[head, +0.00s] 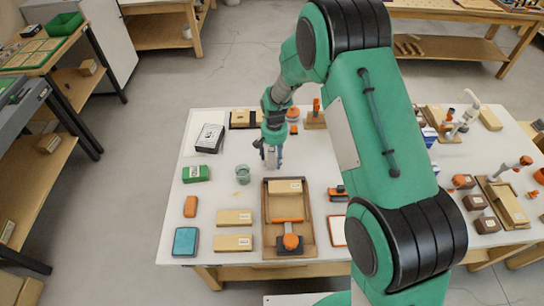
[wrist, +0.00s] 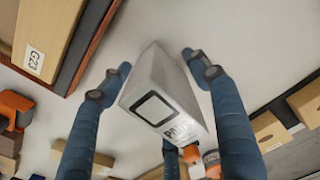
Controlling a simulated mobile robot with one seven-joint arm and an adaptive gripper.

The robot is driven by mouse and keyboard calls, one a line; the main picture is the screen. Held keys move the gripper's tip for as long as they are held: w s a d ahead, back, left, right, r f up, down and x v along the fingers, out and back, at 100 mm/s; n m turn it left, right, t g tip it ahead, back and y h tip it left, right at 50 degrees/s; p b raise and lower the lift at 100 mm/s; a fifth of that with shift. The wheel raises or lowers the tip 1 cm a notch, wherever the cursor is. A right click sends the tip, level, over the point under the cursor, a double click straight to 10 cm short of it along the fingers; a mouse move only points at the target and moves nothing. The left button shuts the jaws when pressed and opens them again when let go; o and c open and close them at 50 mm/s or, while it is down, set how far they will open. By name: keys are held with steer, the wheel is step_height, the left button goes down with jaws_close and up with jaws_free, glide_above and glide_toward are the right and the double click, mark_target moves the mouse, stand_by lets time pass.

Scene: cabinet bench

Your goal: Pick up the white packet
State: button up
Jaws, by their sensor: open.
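The white packet (wrist: 165,85) shows in the wrist view, with a dark square outline and dark lettering near its lower end. It lies between the spread blue fingers of my gripper (wrist: 157,66). Gaps show on both sides of it, so the fingers appear apart from it. The packet is mostly hidden there by the fingers and arm.
The wooden tray (head: 267,222) holds a tan box and an orange-handled tool. A green box (head: 196,173) and a black-and-white box (head: 209,138) lie farther left. Boxes crowd the table's front.

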stand_by(0.5)
steer(key=c, duration=1.3)
steer(key=shift+o, duration=0.2)
steer(key=shift+r+p, duration=1)
steer(key=shift+r, duration=4)
